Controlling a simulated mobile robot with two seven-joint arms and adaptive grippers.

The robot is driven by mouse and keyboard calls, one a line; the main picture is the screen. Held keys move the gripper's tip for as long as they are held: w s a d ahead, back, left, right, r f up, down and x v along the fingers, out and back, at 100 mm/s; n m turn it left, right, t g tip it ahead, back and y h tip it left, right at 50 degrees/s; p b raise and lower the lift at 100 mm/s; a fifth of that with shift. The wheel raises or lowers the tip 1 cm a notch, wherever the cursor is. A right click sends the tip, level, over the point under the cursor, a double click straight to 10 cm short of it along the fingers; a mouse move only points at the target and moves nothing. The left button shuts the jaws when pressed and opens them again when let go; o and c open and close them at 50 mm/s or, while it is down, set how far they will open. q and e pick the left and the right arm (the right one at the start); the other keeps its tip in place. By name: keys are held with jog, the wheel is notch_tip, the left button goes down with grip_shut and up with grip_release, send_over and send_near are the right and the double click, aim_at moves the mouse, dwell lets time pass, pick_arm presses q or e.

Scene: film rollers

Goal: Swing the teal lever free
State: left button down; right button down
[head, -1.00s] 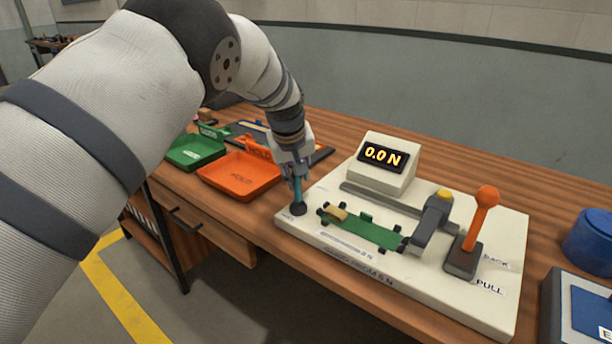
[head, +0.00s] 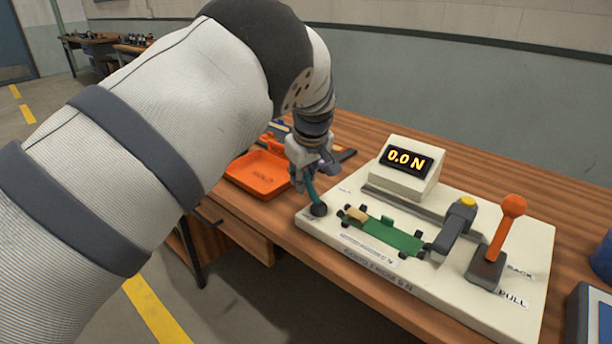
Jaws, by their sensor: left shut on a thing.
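The teal lever (head: 311,190) rises from a dark round pivot (head: 319,209) at the left end of the cream test board (head: 455,294). It leans to the left, its top inside my left gripper (head: 306,172). My left gripper is shut on the lever's upper part. A green carriage (head: 384,234) with dark rollers and a tan roller (head: 356,214) lies just right of the lever. My right gripper is not in view.
A display box (head: 408,170) reading 0.0 N stands at the board's back. An orange pull lever (head: 502,233) and a grey clamp (head: 455,228) stand to the right. An orange tray (head: 258,176) lies left. A blue container (head: 602,257) sits far right.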

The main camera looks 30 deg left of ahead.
pick_arm(q)
jog(key=shift+d+f, duration=0.1)
jog(key=shift+f, duration=0.05)
jog(key=c, duration=1.3)
grip_release()
jog(key=shift+c, duration=0.2)
jog(key=shift+r, duration=0.4)
jog(key=v, duration=1.1)
jog(key=shift+s, duration=0.25)
jog(key=shift+d, duration=0.1)
